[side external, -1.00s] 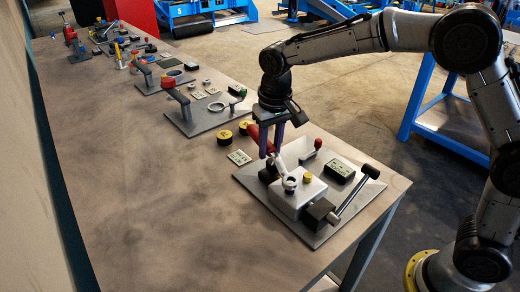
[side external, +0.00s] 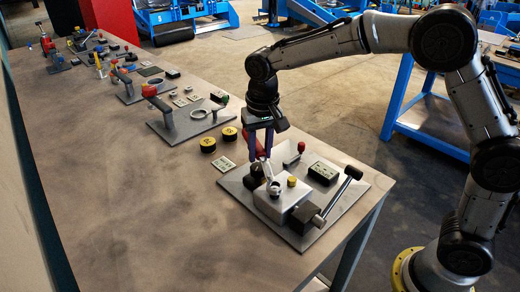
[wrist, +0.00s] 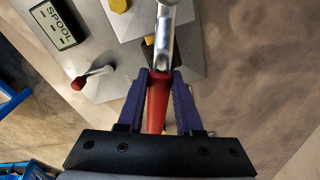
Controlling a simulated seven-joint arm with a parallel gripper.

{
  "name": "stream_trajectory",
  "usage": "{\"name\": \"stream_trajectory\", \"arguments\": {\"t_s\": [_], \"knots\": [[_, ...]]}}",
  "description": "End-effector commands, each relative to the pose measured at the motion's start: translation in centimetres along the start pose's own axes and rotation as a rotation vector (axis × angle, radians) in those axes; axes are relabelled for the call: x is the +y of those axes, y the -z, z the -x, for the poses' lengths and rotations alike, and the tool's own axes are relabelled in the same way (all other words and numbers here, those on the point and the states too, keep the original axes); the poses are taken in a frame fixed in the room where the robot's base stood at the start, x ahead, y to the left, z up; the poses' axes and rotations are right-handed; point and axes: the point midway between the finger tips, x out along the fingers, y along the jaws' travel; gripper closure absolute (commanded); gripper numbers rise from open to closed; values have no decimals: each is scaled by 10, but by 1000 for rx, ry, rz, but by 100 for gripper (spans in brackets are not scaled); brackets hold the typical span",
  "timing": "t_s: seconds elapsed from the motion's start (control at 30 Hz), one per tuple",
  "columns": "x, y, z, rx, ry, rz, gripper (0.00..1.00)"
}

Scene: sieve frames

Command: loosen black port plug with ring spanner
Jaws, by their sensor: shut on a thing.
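My gripper (side external: 261,152) has blue-purple fingers and is shut on the red handle of the ring spanner. In the wrist view the red handle (wrist: 157,105) lies between the fingers, and the bright metal shank (wrist: 166,42) runs out of the top edge. In the side view the spanner's ring end (side external: 272,188) sits on top of the silver block (side external: 284,205), with the shank sloping up to my gripper. A dark spot shows inside the ring; it is too small to tell how the ring sits on the black plug. The yellow plug (side external: 291,181) is right of the ring.
The block stands on a grey plate (side external: 232,184) near the table's edge. A black lever (side external: 340,192) is at its right, and a red-tipped lever (side external: 297,153) and a display box (side external: 323,172) are behind. Yellow-topped black discs (side external: 229,134) stand to the left.

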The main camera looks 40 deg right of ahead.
Motion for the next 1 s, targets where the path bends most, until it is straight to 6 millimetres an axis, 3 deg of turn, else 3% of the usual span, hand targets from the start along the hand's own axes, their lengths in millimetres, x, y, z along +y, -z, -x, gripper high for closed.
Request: {"name": "stream_trajectory", "arguments": {"t_s": [1.0], "knots": [[0,-2,-17,2,1,0,100]]}}
